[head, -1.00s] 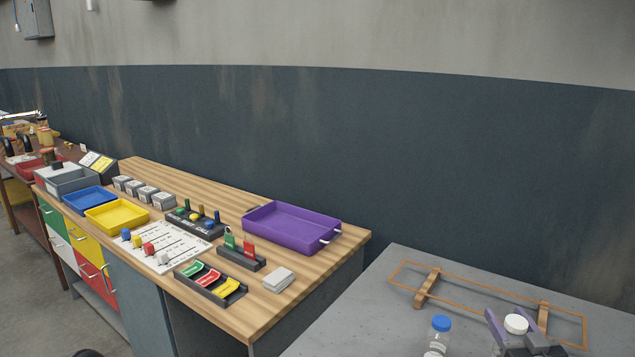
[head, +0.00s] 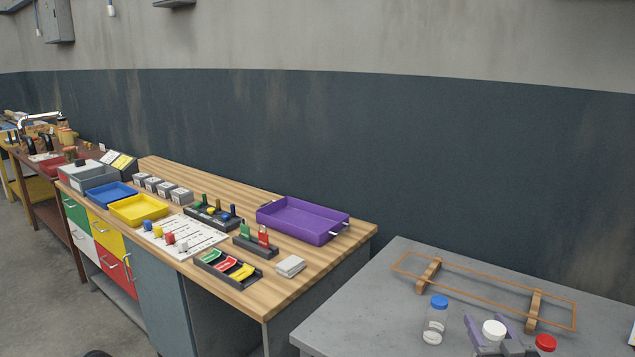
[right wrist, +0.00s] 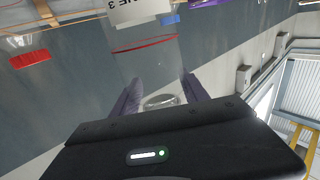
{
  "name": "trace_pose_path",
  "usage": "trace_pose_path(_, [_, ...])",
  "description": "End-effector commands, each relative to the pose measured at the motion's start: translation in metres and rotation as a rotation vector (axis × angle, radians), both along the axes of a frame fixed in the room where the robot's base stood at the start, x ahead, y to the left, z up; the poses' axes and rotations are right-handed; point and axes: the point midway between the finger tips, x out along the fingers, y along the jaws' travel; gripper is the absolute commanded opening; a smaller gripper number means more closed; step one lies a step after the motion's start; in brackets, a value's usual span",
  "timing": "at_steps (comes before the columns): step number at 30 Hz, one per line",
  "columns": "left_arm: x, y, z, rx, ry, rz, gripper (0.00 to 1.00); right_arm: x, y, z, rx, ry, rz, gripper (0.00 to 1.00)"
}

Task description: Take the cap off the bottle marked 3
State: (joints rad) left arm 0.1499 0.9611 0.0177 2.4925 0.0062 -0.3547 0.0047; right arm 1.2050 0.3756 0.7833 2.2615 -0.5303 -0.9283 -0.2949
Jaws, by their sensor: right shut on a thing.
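A white cap (head: 494,328) shows between the purple fingers of my right gripper (head: 487,320), low in the head view. The gripper is shut on the white-capped bottle; its body is mostly hidden by the gripper. In the right wrist view the fingers (right wrist: 157,94) flank a round clear part (right wrist: 162,100). A white label (right wrist: 135,12) ending in "NE 3" is cut off at the top; I cannot tell for sure what it is on. A clear bottle with a blue cap (head: 439,302) stands left of the gripper. A red cap (head: 545,342) shows to its right. My left gripper is not in view.
A grey table (head: 350,325) carries the bottles. A low wooden rack with an orange frame (head: 480,284) stands behind them. A wooden bench on the left holds a purple tray (head: 300,222), a yellow tray (head: 138,210) and small parts. The grey table's left part is clear.

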Motion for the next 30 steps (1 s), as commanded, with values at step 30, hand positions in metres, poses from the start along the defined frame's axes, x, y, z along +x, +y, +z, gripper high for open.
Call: trace_pose_path(30, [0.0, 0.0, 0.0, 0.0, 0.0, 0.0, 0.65, 0.005, 0.166, -0.068, 0.0, -0.001, 0.029, 0.0])
